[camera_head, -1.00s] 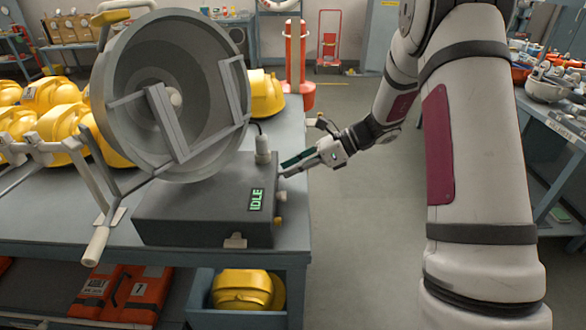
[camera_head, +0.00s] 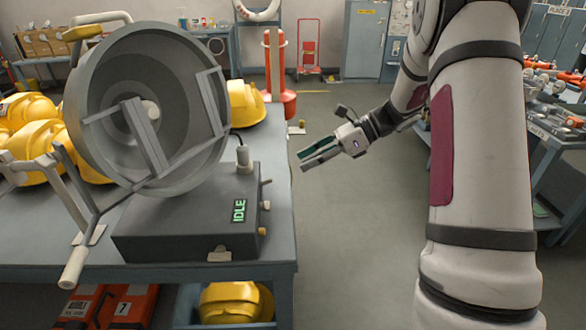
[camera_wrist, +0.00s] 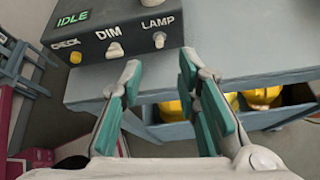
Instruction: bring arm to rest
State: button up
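My gripper (camera_head: 302,160) is out over the aisle, just right of the workbench edge, with its fingers pointing left. In the wrist view my gripper (camera_wrist: 157,82) shows two green-padded fingers spread apart with nothing between them. A grey control box (camera_head: 180,222) with a lit IDLE display stands on the bench left of my gripper, apart from it. The wrist view shows the box's face (camera_wrist: 98,28) with controls labelled CHECK, DIM and LAMP ahead of the fingers.
A large lamp-like drum (camera_head: 110,75) on a frame stands at the box. Yellow helmets (camera_head: 35,130) lie on the workbench (camera_head: 275,205). A red post (camera_head: 275,65) stands behind. The aisle floor (camera_head: 350,240) is clear. Another laden table (camera_head: 548,150) is at right.

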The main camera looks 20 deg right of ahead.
jog(key=shift+v, duration=1)
jog(key=s+a+r+n+g+h, duration=0.35)
jog(key=s+a+r+n, duration=0.5)
jog(key=s, duration=0.35)
jog(key=s+a+r+n+t+h, duration=0.1)
jog(key=s+n+t+h, duration=0.3)
jog(key=s+n+h, duration=0.4)
jog(key=shift+s+r+n+t, duration=0.35)
jog(key=shift+s+n, duration=3.2)
jog(key=shift+s, duration=1.15)
